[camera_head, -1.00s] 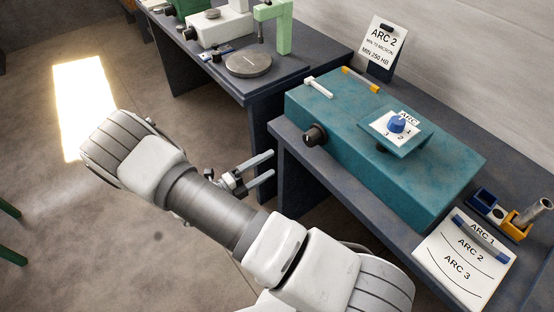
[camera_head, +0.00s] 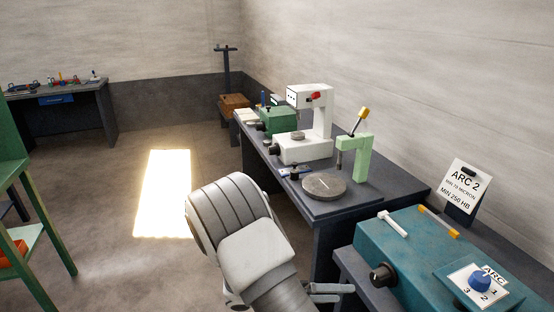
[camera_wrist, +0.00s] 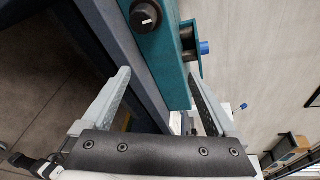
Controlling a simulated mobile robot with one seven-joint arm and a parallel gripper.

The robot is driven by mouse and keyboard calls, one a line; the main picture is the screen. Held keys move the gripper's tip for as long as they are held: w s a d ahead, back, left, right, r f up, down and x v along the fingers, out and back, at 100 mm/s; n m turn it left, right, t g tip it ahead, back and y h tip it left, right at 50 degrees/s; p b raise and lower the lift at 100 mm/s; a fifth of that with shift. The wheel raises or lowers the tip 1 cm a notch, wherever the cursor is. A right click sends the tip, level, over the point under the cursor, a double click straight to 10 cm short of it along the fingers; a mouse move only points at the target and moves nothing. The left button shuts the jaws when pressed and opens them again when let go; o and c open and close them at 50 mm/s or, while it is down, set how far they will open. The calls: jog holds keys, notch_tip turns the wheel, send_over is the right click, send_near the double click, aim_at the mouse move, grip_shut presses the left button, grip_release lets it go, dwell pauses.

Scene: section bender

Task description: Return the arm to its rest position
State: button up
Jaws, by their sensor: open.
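My gripper (camera_wrist: 160,100) is open and empty in the wrist view, its two fingers spread apart. In the head view its fingers (camera_head: 330,292) show at the lower middle, beside the front edge of the bench and left of the teal section bender (camera_head: 400,250). The rest of my gripper is hidden behind my arm there. The bender carries a blue knob (camera_head: 480,280) on a dial plate and a dark knob (camera_head: 382,275) on its front. In the wrist view the bender (camera_wrist: 165,65) lies beyond the fingers.
A dark bench (camera_head: 330,207) holds a round grey plate (camera_head: 324,186), a light green stand (camera_head: 362,160) and a white machine (camera_head: 304,148). An ARC 2 sign (camera_head: 464,187) stands behind the bender. A green rack (camera_head: 45,235) is at left. The floor between is open.

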jog(key=s+r+m+t+y, duration=0.1)
jog(key=s+r+m+y, duration=0.6)
jog(key=r+m, duration=0.5)
jog(key=s+r+m+t+y, duration=0.2)
jog(key=s+r+m+y, duration=0.6)
jog(key=r+m, duration=0.5)
jog(key=shift+s+m+t, duration=0.3)
jog(key=shift+s+m, duration=0.75)
jog(key=shift+m, duration=3.05)
jog(key=shift+a, duration=0.1)
